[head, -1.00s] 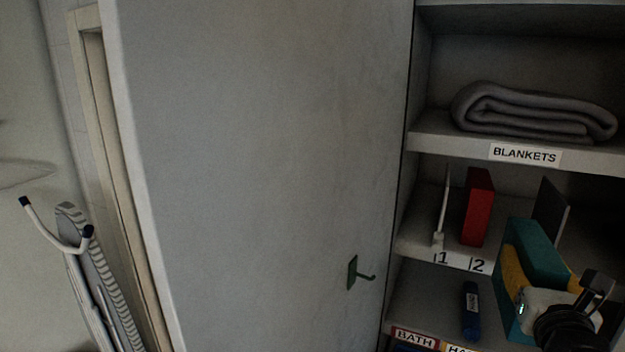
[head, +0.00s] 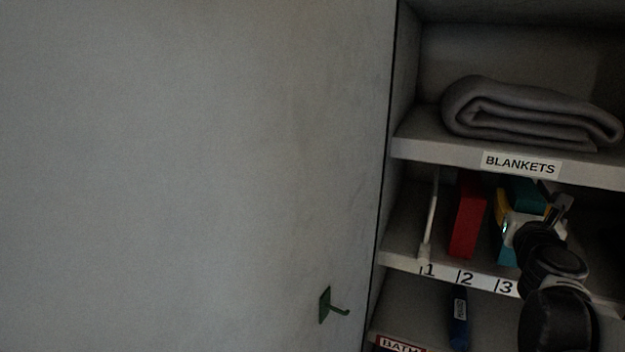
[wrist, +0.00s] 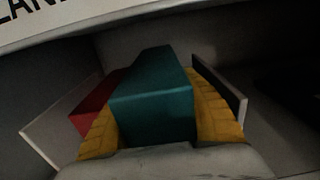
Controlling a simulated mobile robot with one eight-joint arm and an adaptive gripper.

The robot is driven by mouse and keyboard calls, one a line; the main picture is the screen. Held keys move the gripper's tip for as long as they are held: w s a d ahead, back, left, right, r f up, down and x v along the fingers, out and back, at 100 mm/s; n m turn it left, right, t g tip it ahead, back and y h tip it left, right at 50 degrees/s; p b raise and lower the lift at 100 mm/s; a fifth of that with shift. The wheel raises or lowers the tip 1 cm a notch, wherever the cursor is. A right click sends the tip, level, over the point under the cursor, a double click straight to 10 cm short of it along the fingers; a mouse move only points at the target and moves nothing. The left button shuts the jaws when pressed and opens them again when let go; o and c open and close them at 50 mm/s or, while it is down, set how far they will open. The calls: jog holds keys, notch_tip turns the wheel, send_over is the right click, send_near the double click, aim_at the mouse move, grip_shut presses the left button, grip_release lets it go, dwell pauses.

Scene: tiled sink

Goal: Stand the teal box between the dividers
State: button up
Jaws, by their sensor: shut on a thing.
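The teal box (head: 508,251) is upright in my gripper (head: 522,208), inside the middle shelf bay above label 3. In the wrist view the teal box (wrist: 152,105) sits between my gripper's yellow fingers (wrist: 158,122), which are shut on its sides. A red box (head: 468,216) stands just left of it. A pale divider (head: 430,217) stands farther left, beyond the red box. A dark divider with a light edge (wrist: 232,90) is right of the teal box in the wrist view; my arm hides it in the head view. The box's bottom contact is unclear.
The shelf board with a folded grey blanket (head: 530,115) is close above. The shelf edge carries labels 1, 2 and 3 (head: 505,288). A dark blue roll (head: 459,318) is below. A grey panel with a green hook (head: 326,305) is at left.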

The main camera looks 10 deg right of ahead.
jog(key=w+d+f, duration=0.1)
jog(key=w+f, duration=0.1)
jog(key=w, duration=0.1)
jog(key=w+d+f, duration=0.1)
jog(key=shift+w+d+f+p, duration=0.1)
jog(key=shift+w+d+p, duration=0.1)
jog(key=shift+d+p, duration=0.15)
jog(key=shift+w+f, duration=0.1)
jog(key=shift+f, duration=0.15)
jog(key=shift+s, duration=0.2)
jog(key=shift+f+b, duration=0.15)
jog(key=shift+b, duration=0.15)
jog(key=o, duration=1.4)
jog(key=shift+w, duration=0.1)
jog(key=shift+c, duration=0.2)
